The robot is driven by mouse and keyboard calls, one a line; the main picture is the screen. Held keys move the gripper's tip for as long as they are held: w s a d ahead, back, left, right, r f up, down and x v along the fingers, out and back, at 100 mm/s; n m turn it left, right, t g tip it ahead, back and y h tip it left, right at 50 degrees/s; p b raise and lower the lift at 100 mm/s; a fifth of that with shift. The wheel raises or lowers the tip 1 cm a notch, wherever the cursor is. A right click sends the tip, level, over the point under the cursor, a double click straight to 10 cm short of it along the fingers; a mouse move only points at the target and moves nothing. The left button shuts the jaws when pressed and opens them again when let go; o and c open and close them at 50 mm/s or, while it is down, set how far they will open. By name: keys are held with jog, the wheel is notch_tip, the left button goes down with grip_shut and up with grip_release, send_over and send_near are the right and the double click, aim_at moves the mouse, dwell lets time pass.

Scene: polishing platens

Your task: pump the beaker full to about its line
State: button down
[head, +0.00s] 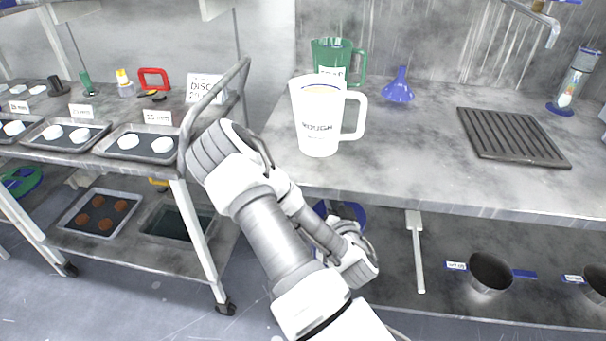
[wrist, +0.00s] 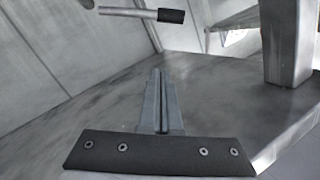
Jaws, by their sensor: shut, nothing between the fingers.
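A white handled jug (head: 318,125) marked "ROUGH" stands upright on the counter, just beyond my arm in the head view. Something yellowish and blue shows at its rim; its fill level cannot be read. A green handled jug (head: 345,52) with a white label stands behind it. I cannot tell which vessel is the beaker, and no pump is clearly seen. My gripper (wrist: 160,75) is shut and empty in the wrist view, above a grey mottled surface. In the head view its fingers cannot be made out.
On the counter (head: 410,150) are a blue funnel (head: 398,88), a dark ribbed tray (head: 512,136) and a clear cylinder on a blue base (head: 578,82). A cart (head: 172,178) with trays stands left. A dark-tipped rod (wrist: 142,14) and a grey post (wrist: 287,45) show in the wrist view.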

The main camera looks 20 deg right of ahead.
jog(key=w+f+b, duration=0.3)
jog(key=w+f, duration=0.1)
jog(key=w, duration=0.7)
jog(key=shift+w+y+b, duration=0.3)
jog(key=shift+a+f, duration=0.1)
jog(key=shift+f, duration=0.05)
jog(key=shift+w+a+f, duration=0.15)
jog(key=shift+a+f, duration=0.15)
jog(key=shift+f, duration=0.15)
dwell(0.3)
